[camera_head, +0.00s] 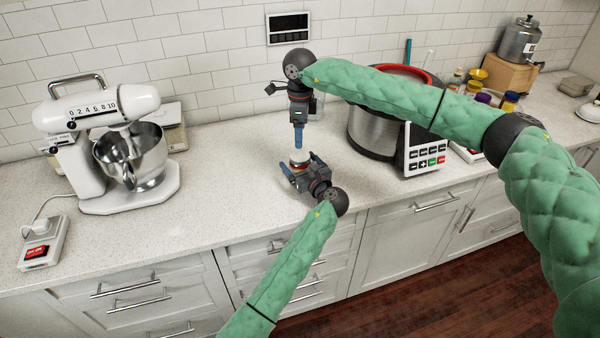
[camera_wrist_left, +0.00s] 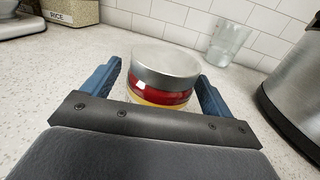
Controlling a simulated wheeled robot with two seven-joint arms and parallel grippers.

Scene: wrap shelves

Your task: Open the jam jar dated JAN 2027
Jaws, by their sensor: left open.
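A jam jar (camera_head: 299,157) with a silver lid stands upright on the counter. In the left wrist view the jar (camera_wrist_left: 162,97) shows red contents or a red band above a yellow one; no date can be read. My left gripper (camera_head: 301,166) is open, low over the counter, with one blue finger on either side of the jar. Gaps show between jar and fingers in the wrist view. My right gripper (camera_head: 298,146) points straight down above the lid. Its fingers show edge-on, so their opening is hidden; the lid looks bare in the wrist view.
A stand mixer (camera_head: 95,115) with a steel bowl is at the left. A large steel cooker (camera_head: 375,130) is close at the right, with several jars behind it. A clear glass (camera_wrist_left: 228,42) stands behind the jar. The counter left of the jar is free.

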